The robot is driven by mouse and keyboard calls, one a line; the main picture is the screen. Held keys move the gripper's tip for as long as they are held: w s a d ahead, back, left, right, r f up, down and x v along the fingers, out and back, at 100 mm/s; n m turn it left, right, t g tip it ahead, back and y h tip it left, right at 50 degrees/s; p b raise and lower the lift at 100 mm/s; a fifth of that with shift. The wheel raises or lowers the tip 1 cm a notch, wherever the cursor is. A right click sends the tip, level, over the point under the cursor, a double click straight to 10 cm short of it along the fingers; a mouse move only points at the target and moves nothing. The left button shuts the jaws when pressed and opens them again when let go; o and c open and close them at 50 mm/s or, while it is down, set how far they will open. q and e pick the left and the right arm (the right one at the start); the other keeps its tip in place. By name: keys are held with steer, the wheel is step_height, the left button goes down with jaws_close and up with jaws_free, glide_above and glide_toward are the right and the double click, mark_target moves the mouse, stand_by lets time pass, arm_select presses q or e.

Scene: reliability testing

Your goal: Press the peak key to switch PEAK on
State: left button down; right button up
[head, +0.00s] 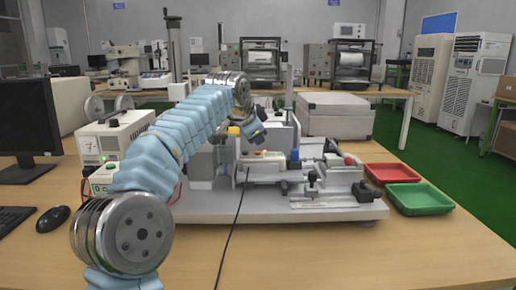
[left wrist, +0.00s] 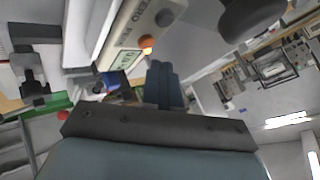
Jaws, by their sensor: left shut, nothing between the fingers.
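The gauge (left wrist: 128,38) shows in the left wrist view as a pale tilted panel with small printed lettering, one word looking like ZERO. Which key is the peak key is too small to tell. In the head view the gauge area lies behind and below my left gripper (head: 257,134), with a small orange spot there. My left gripper is shut and empty; its fingertips (left wrist: 158,66) appear close to the orange part, and contact cannot be told. My right gripper is not in view.
The test stand (head: 325,185) with clamps and knobs fills the table's middle. Red (head: 390,173) and green (head: 420,198) trays lie to its right. A boxed instrument (head: 100,140), monitor (head: 28,125) and mouse (head: 53,218) are at left. A black cable runs down the front. The front right tabletop is clear.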

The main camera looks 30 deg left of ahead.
mark_target(257, 155)
arm_select(q)
step_height(257, 155, up, 4)
steer(key=p, duration=0.5)
steer(key=shift+r, duration=0.95)
